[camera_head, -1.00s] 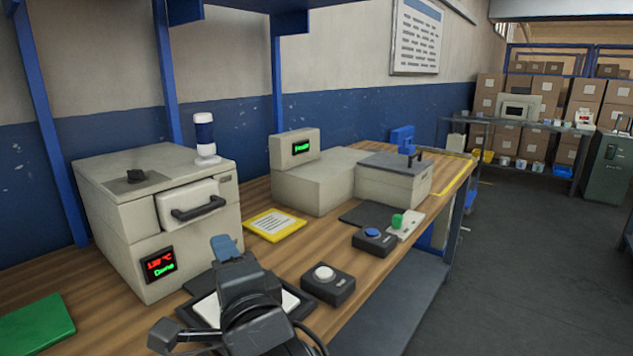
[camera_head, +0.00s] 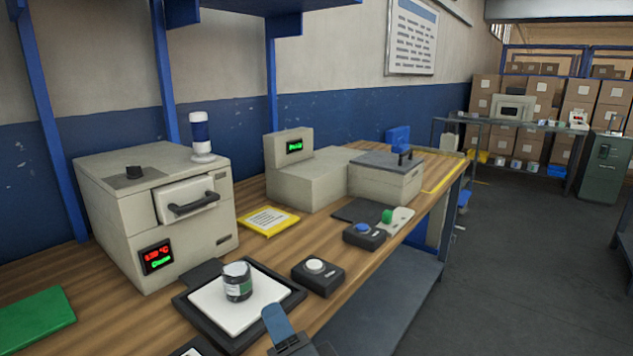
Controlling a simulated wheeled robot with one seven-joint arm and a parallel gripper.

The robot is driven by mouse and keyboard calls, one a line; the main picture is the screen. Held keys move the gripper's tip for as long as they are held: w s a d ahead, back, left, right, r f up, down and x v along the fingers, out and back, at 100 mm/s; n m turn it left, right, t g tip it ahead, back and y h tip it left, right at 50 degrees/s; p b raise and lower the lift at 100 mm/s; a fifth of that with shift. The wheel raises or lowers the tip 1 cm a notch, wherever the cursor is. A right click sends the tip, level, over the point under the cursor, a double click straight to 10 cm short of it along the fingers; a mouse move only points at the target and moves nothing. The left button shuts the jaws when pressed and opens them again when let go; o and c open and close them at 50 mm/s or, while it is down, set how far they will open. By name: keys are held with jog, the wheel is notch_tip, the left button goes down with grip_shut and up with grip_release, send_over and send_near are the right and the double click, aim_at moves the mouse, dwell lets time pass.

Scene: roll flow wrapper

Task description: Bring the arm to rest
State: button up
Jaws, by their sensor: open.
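My gripper (camera_head: 284,335) shows only in part at the bottom edge of the head view, with a blue finger piece pointing up and left. It is open and apart from the things on the bench. Most of my arm is out of the picture. The pad lies in a black tray (camera_head: 190,321) on the wooden bench.
A beige oven-like box (camera_head: 105,218) with a handled door stands behind the tray. A white-button box (camera_head: 318,277) and a blue-button box (camera_head: 364,235) sit to the right. A yellow-framed card (camera_head: 268,221) and green mat (camera_head: 36,318) lie flat. The floor at right is clear.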

jog(key=s+d+f+n+h, duration=0.2)
jog(key=s+d+f, duration=0.3)
jog(key=s+d, duration=0.4)
jog(key=s+d+f+n+h, duration=0.2)
jog(key=s+d+f+n, duration=0.1)
jog(key=s+d+f, duration=0.45)
jog(key=s+d+r+n+h, duration=0.1)
jog(key=s+d+r, duration=0.1)
jog(key=s, duration=0.5)
jog(key=s+d+r+n+h, duration=0.1)
jog(key=s+d+r+n, duration=0.1)
jog(key=s+d, duration=0.2)
jog(key=s+d+r+n+h, duration=0.1)
jog(key=s+d+r+n, duration=0.1)
jog(key=s, duration=0.8)
jog(key=shift+s+d+r+g+h, duration=0.35)
jog(key=shift+d+r, duration=0.2)
jog(key=shift+d, duration=0.4)
